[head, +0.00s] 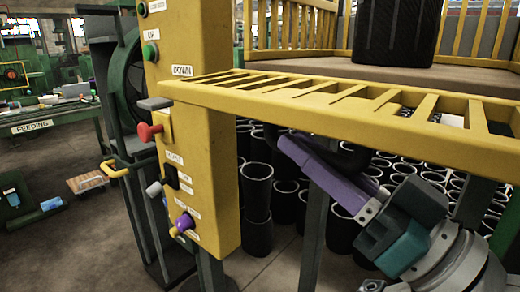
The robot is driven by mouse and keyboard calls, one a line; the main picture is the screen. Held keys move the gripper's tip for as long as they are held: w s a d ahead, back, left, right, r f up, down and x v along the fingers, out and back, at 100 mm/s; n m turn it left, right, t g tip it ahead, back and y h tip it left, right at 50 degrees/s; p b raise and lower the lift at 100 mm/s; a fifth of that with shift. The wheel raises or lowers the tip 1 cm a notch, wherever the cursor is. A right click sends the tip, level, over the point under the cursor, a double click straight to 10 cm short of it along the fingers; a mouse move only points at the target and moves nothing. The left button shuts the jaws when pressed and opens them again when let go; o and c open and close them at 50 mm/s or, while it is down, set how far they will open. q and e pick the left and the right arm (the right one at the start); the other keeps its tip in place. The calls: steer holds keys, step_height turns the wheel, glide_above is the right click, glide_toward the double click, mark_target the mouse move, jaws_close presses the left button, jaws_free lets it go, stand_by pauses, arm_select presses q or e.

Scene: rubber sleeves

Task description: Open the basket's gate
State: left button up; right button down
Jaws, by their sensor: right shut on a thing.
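The basket has yellow rails (290,25) around a grey-brown floor (310,66). A yellow slatted panel (350,92) runs across its near side, from the yellow control post to the right edge. I cannot tell for certain whether this panel is the gate. A purple bar (330,176) slants down to the right below the panel. My right gripper (369,212) is at the bar's lower end, shut on it. My left gripper is not in view.
The yellow control post (213,125) stands left of centre with green, red and purple knobs. A black sleeve (394,32) stands on the basket floor. Several black sleeves (258,190) stand below the panel. A green feeding table (50,118) is at far left.

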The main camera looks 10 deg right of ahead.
steer(key=shift+r, duration=0.1)
steer(key=m+p, duration=0.1)
steer(key=r+m+h+p, duration=0.1)
steer(key=r+m+p, duration=0.1)
steer(key=p, duration=0.1)
steer(key=shift+s+a+r+t+h, duration=0.25)
steer(key=shift+a+t+h, duration=0.05)
steer(key=shift+a, duration=0.05)
steer(key=shift+f, duration=0.15)
steer(key=c, duration=0.8)
jaws_free()
steer(key=b+v, duration=0.2)
steer(key=v, duration=0.8)
steer(key=shift+f, duration=0.1)
